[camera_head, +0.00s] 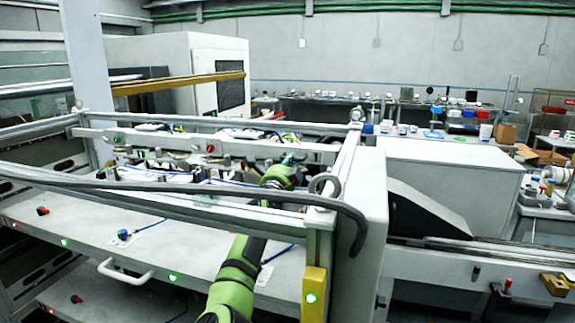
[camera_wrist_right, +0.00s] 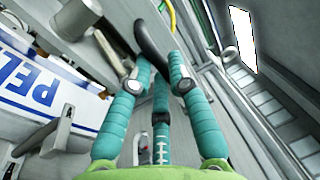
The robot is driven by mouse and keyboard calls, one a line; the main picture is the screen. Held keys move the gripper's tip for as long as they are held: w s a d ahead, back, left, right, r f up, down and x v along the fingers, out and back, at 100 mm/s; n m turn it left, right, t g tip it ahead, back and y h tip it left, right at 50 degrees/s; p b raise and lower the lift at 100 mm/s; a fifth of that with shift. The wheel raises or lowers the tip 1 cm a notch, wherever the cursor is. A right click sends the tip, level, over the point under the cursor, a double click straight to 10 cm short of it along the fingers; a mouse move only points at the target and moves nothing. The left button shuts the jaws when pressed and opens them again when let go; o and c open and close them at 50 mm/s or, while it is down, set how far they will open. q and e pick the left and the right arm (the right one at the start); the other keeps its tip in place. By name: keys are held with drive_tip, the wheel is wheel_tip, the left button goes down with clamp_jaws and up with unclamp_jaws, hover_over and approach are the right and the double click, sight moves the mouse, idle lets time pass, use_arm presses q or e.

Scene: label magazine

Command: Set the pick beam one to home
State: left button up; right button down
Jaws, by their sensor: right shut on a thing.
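My right gripper (camera_head: 288,164) reaches in over the front rail of the label magazine. Its green arm rises from the bottom of the head view. In the right wrist view, the teal fingers of the right gripper (camera_wrist_right: 163,72) are closed together around the lower end of a black curved handle (camera_wrist_right: 150,34). A pale crossbeam (camera_head: 250,149) with a green and a red button runs across the machine behind the gripper; I cannot tell for sure whether it is pick beam one. The grip is partly hidden in the head view. My left gripper is not in view.
A thick dark cable or bar (camera_head: 250,194) runs along the front rail, close above my right forearm. A blue-and-white printed label stack (camera_wrist_right: 45,85) lies left of the fingers. A white shelf (camera_head: 190,255) with a handle is below. A grey cabinet (camera_head: 440,180) stands to the right.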

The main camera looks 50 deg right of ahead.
drive_tip(key=c, duration=1.2)
unclamp_jaws()
drive_tip(key=shift+w+r, duration=0.1)
drive_tip(key=shift+r, duration=0.1)
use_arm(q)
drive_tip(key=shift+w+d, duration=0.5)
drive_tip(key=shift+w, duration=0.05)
use_arm(e)
drive_tip(key=v, duration=0.7)
drive_tip(key=shift+a+f, duration=0.1)
drive_tip(key=shift+a, duration=0.25)
